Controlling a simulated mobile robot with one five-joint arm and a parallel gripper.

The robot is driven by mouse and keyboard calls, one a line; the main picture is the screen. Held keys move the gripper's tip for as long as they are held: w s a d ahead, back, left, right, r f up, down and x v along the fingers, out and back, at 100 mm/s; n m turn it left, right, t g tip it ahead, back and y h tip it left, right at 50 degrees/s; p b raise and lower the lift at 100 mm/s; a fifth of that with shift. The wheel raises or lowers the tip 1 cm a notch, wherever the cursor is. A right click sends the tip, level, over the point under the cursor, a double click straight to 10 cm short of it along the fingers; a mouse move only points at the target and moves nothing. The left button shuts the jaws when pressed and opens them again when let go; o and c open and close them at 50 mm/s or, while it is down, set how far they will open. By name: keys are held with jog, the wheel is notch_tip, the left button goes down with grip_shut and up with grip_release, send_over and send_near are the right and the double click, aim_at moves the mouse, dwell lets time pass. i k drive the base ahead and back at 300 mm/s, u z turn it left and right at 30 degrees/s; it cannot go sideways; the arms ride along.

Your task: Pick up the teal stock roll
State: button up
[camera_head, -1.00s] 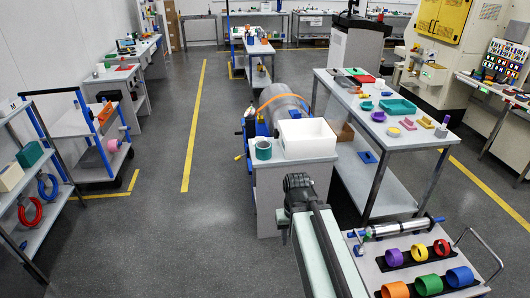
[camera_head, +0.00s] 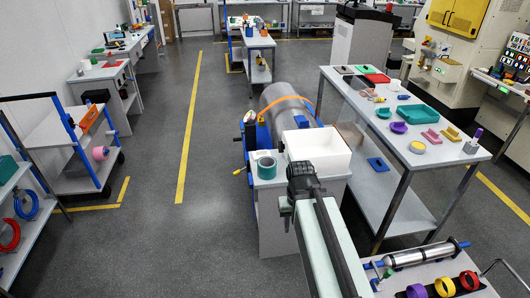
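The teal stock roll (camera_head: 266,167) stands on the left front corner of a small grey cabinet top. A pale centre shows in its top. My gripper (camera_head: 303,178) is at the end of my arm, just to the right of the roll in the picture and in front of the white bin. The fingers are dark and seen from behind, so I cannot tell whether they are open or shut. A gap shows between the gripper and the roll. Nothing is visible in the gripper.
A white open bin (camera_head: 318,153) stands on the same cabinet (camera_head: 275,185), right of the roll. A long table (camera_head: 395,125) with coloured parts is to the right. A cart (camera_head: 455,284) with coloured rings is at the lower right. Grey floor (camera_head: 190,235) is clear on the left.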

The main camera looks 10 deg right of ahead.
aim_at(267, 165)
jog(key=i, duration=1.1)
jog(key=u, duration=2.35)
